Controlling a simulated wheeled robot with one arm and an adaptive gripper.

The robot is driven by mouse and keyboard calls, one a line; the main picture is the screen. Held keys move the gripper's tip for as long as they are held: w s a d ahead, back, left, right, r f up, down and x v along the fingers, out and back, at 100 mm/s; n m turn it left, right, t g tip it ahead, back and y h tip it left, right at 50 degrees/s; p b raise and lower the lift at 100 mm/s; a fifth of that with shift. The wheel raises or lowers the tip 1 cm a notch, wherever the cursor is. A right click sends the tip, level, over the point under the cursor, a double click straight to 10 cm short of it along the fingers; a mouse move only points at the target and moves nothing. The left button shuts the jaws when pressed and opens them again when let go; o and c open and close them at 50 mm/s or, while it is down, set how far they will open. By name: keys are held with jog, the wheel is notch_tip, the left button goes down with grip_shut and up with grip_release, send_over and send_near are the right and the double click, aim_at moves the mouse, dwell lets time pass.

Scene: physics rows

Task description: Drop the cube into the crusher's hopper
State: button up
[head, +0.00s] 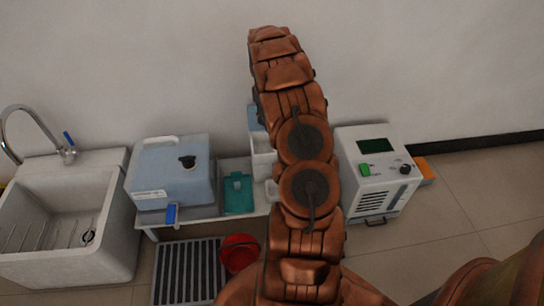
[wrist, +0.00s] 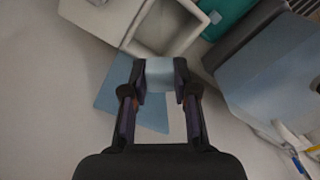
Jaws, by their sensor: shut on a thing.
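In the wrist view, my gripper (wrist: 160,80) is shut on a pale grey-blue cube (wrist: 160,73), held between its two fingertips. A white open-topped square box (wrist: 131,24), which looks like the hopper, lies just beyond the cube in that view. The cube appears outside its near rim; the height between them cannot be told. In the head view, the white box (head: 262,146) shows beside my arm and is partly hidden by it. My gripper and the cube are hidden behind my arm there.
A flat blue panel (wrist: 116,97) is behind the gripper. A blue-grey tank (head: 172,178) and a teal item (head: 238,192) stand left of my arm, and a white machine with a dark screen (head: 372,185) right of it. A sink (head: 60,215) and red bucket (head: 239,252) are lower left.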

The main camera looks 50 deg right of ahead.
notch_tip(320, 180, down, 6)
jog(key=b, duration=0.2)
jog(key=shift+s+d+f, duration=0.2)
jog(key=shift+s+d, duration=0.05)
jog(key=shift+d, duration=0.15)
jog(key=o, duration=0.9)
jog(key=shift+r, duration=0.1)
jog(key=shift+r, duration=5.9)
jog(key=shift+r, duration=0.1)
